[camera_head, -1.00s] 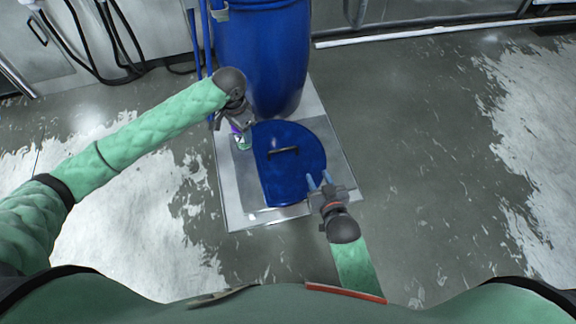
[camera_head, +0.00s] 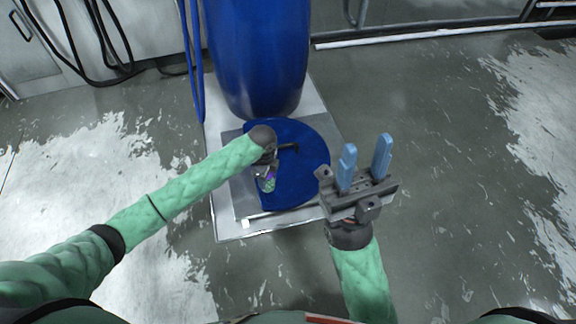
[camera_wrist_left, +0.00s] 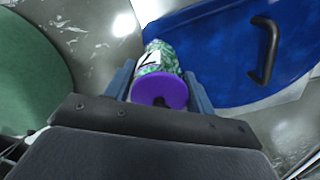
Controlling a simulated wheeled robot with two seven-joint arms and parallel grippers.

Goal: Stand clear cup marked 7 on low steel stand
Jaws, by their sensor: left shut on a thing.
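My left gripper (camera_head: 266,172) is shut on a cup (camera_wrist_left: 160,68) with green speckled contents, a white label reading 7 and a purple disc on the end facing the wrist camera. In the head view the cup (camera_head: 267,183) is small and partly hidden by the gripper, in front of the blue lid. I cannot tell its height above what lies below. The low steel stand (camera_head: 228,222) is a flat plate on the floor, under the lid and the blue barrel. My right gripper (camera_head: 365,160) is open and empty, right of the stand.
A blue D-shaped lid (camera_head: 308,165) with a black handle (camera_wrist_left: 265,52) covers much of the stand. The big blue barrel (camera_head: 258,55) stands at its back. A narrow steel strip shows along the front and left. The grey floor (camera_head: 450,150) to the right is clear.

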